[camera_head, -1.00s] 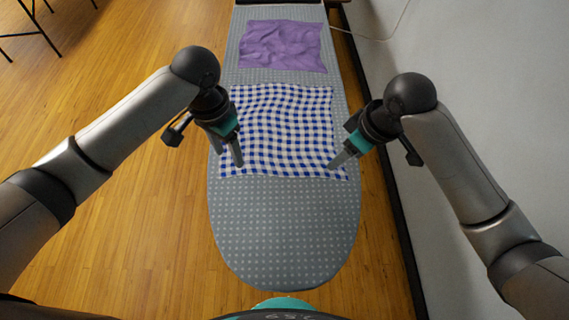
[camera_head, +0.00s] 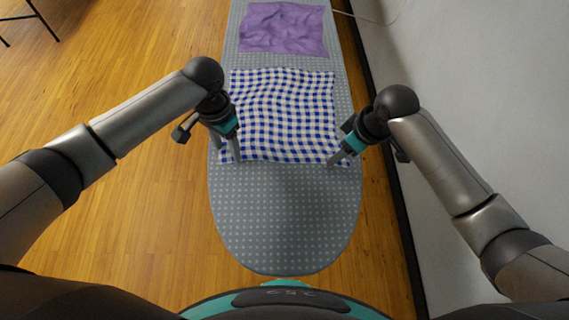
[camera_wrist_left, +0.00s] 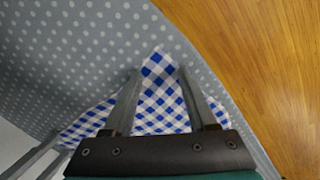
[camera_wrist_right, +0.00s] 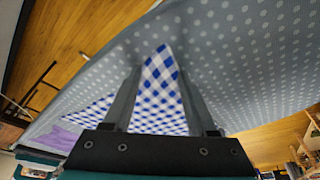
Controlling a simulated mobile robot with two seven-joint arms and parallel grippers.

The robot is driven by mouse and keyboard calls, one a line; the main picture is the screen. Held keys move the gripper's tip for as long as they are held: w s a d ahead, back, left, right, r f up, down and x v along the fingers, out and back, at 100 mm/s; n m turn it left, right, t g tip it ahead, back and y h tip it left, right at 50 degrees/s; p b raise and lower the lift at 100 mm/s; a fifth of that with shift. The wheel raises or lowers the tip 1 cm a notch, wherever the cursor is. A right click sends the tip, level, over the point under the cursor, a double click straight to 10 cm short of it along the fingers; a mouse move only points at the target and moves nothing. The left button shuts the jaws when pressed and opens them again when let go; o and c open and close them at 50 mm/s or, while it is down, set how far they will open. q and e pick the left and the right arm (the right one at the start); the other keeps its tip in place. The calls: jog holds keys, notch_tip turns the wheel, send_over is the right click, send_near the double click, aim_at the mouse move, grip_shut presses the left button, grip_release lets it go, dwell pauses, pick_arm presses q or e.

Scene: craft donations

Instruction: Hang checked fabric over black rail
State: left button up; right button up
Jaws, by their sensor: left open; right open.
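The blue-and-white checked fabric (camera_head: 285,112) lies spread flat on the grey dotted ironing board. My left gripper (camera_head: 228,158) is open at the fabric's near left corner. In the left wrist view that corner (camera_wrist_left: 160,85) shows between the two fingers (camera_wrist_left: 160,75). My right gripper (camera_head: 340,160) is open at the near right corner. In the right wrist view that corner (camera_wrist_right: 158,85) lies between the open fingers (camera_wrist_right: 158,72). I cannot tell whether the fingers touch the cloth. No black rail is clearly seen in these views.
The ironing board (camera_head: 285,220) is bare at its rounded near end. A purple cloth (camera_head: 283,28) lies farther back on it. A white wall (camera_head: 480,110) stands close on the right. Open wooden floor (camera_head: 110,85) is on the left, with thin black legs (camera_head: 45,20) at the far left.

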pick_arm(q)
jog(key=shift+f, duration=0.2)
pick_arm(e)
jog(key=shift+f, duration=0.15)
pick_arm(q)
jog(key=shift+r, duration=0.1)
jog(key=shift+c, duration=0.6)
pick_arm(e)
jog(key=shift+c, duration=0.6)
pick_arm(q)
grip_shut()
pick_arm(e)
jog(key=shift+d, duration=0.1)
grip_shut()
pick_arm(q)
jog(key=shift+r, duration=0.1)
